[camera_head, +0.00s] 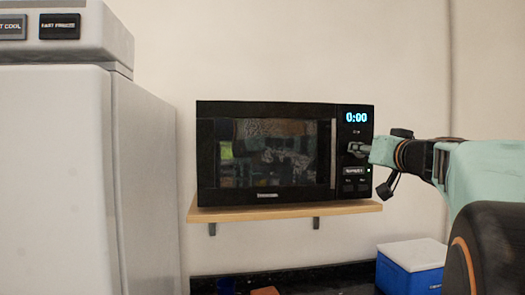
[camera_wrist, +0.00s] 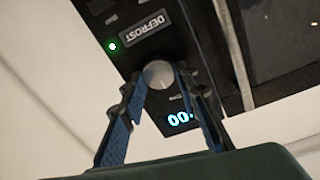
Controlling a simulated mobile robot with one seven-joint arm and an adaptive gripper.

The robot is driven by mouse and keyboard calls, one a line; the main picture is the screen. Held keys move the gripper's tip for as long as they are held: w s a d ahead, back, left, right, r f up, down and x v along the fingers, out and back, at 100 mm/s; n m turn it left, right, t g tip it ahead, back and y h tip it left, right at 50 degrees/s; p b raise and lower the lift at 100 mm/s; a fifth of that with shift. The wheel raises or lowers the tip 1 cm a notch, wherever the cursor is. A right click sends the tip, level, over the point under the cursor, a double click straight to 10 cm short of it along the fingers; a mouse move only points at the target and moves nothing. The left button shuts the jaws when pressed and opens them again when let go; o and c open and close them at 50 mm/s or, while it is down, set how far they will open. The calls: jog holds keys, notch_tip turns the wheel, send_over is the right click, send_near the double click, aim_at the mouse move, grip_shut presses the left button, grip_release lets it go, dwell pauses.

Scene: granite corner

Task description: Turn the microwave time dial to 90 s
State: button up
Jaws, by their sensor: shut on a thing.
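The black microwave (camera_head: 210,155) sits on a wooden shelf, its door closed. Its blue display (camera_head: 356,117) reads 0:00 in the head view. The display (camera_wrist: 181,118) is partly hidden by a finger in the wrist view. The round grey time dial (camera_wrist: 158,73) sits between the fingertips of my gripper (camera_wrist: 160,80), which is shut on it. In the head view my gripper (camera_head: 358,149) reaches the control panel from the right and hides most of the dial. A DEFROST button (camera_wrist: 141,35) and a green light (camera_wrist: 112,46) show beside the dial.
The wooden shelf (camera_head: 285,212) holds the microwave on the wall. A tall white fridge (camera_head: 60,170) stands at the left. A blue and white cooler box (camera_head: 410,267) stands low at the right, below my arm. The wall around the microwave is bare.

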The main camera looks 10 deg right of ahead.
jog(key=shift+d+m+g+y+b, duration=0.15)
jog(key=shift+m+y, duration=0.15)
jog(key=shift+m, duration=3.85)
jog(key=shift+d+m+g+y+b, duration=0.15)
jog(key=shift+m+y, duration=0.15)
jog(key=shift+m, duration=3.85)
jog(key=o, duration=1.1)
jog(key=shift+f, duration=0.1)
jog(key=shift+o, duration=0.2)
